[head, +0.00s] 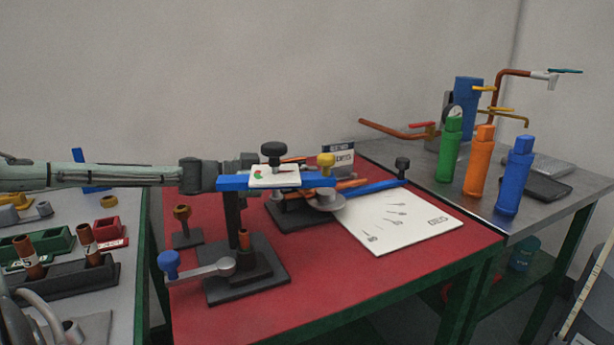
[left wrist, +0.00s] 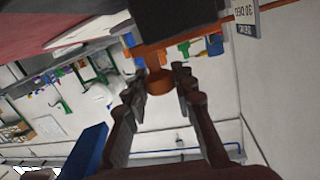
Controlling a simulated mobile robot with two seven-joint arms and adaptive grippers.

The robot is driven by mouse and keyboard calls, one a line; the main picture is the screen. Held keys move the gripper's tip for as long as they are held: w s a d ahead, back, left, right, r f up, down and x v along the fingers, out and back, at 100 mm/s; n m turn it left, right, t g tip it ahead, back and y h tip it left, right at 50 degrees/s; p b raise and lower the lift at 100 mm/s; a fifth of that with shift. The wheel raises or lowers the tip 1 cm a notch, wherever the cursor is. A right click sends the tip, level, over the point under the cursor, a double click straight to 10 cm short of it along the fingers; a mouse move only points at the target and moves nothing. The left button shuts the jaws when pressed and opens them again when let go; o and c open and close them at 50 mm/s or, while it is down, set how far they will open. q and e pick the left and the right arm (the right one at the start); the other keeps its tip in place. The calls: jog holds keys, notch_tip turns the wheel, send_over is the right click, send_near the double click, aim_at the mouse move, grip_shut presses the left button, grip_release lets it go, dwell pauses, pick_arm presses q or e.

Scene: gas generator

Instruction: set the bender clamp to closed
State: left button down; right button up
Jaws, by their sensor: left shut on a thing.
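The bender (head: 305,212) stands on a dark base at the back of the red-topped table, with a long blue handle (head: 378,187) pointing right. Its clamp is partly hidden behind a blue bar (head: 232,183) and a white plate of the nearer device. My left arm comes in from the left, and its gripper tips are hidden behind that bar in the head view. In the left wrist view my left gripper (left wrist: 158,86) is shut on an orange-brown round knob (left wrist: 158,80), below a dark block (left wrist: 165,22). I cannot tell the clamp's exact position. My right gripper is not in view.
The nearer device on a black base (head: 270,285) has a crank with a blue knob (head: 168,263). A white printed sheet (head: 415,220) lies to the right. Green, orange (head: 479,165) and blue bottles stand on the grey table. The red table's front right is clear.

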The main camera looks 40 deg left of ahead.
pick_arm(q)
jog(key=shift+f, duration=0.15)
jog(key=c, duration=1.3)
grip_release()
jog(key=shift+o, duration=0.2)
jog(key=shift+s, duration=0.1)
jog(key=shift+s+a+r, duration=0.15)
jog(key=shift+s+r, duration=0.05)
jog(key=shift+s, duration=0.15)
jog(key=v, duration=1.1)
jog(key=shift+a, duration=0.2)
